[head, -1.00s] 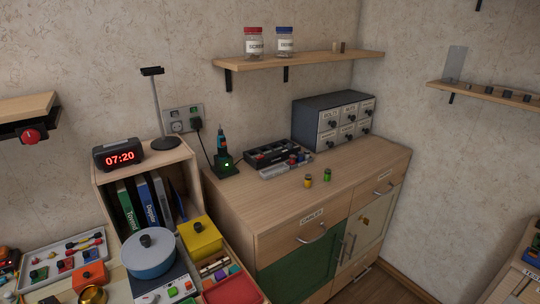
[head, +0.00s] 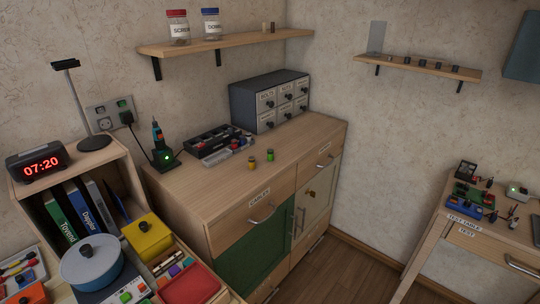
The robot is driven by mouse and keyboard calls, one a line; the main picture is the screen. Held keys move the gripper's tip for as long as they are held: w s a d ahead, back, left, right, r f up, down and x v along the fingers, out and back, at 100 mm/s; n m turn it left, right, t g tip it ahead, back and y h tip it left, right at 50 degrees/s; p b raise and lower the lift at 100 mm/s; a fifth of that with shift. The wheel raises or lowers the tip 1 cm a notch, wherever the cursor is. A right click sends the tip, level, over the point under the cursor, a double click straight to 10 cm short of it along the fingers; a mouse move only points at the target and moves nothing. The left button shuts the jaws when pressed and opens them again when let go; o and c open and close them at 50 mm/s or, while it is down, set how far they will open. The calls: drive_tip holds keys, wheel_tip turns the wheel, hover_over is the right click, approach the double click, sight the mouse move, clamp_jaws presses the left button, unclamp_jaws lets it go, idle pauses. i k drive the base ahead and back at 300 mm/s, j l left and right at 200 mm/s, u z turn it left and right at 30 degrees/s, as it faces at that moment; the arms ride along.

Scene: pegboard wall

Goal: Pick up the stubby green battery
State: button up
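A small stubby green battery (head: 270,155) stands upright on the wooden cabinet top (head: 215,187), near its middle. A similar stubby yellow battery (head: 252,162) stands just to its left, a small gap apart. My gripper does not show in the head view.
Behind the batteries are a black compartment tray (head: 208,140) and a grey drawer unit (head: 265,100). A green-lit charging stand (head: 163,157) is at the cabinet's left. A test table (head: 480,235) stands at right. Brown floor (head: 345,270) is open between.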

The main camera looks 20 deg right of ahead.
sight(270, 151)
drive_tip(key=i+z, duration=0.2)
drive_tip(key=i, duration=1.15)
